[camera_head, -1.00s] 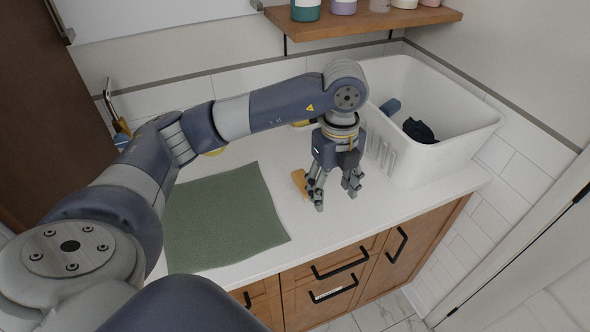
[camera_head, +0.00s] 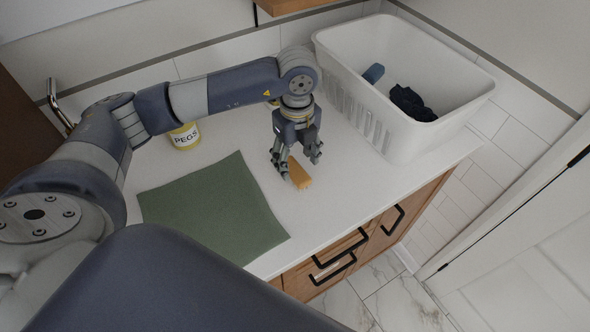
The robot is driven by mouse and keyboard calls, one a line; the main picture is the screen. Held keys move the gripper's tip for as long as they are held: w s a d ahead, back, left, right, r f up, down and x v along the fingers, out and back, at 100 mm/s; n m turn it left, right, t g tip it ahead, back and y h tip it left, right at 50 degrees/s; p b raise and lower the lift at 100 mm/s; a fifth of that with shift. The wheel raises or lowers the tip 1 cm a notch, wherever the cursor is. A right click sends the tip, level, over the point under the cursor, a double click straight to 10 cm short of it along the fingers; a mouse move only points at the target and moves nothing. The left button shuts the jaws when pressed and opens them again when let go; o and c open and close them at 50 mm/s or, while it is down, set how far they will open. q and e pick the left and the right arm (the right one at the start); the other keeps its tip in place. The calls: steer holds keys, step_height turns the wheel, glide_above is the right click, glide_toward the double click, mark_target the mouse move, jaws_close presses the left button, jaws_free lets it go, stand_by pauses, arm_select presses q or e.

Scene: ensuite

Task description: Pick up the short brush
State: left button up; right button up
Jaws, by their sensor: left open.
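The short brush (camera_head: 300,176) looks like a small orange-brown block lying on the white counter, just right of the green mat. My left gripper (camera_head: 298,163) is above its far end, fingers pointing down and spread apart. The fingers and palm hide the far part of the brush. I cannot tell whether a finger touches it. My right gripper is not in view.
A white basket (camera_head: 408,140) with dark and blue items stands right of the gripper. A green mat (camera_head: 215,210) lies to the left. A yellow PEGS tin (camera_head: 185,137) stands behind the mat. The counter's front edge is close to the brush.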

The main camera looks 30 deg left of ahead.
mark_target(296, 169)
arm_select(q)
step_height(296, 169, down, 3)
steer(key=shift+s+a+f+p, duration=0.1)
steer(key=shift+f+p, duration=0.1)
steer(key=shift+p, duration=0.6)
steer(key=shift+f, duration=0.5)
steer(key=c, duration=1.2)
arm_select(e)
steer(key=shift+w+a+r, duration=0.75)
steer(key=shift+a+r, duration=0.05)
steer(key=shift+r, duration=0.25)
arm_select(q)
steer(key=shift+o, duration=0.2)
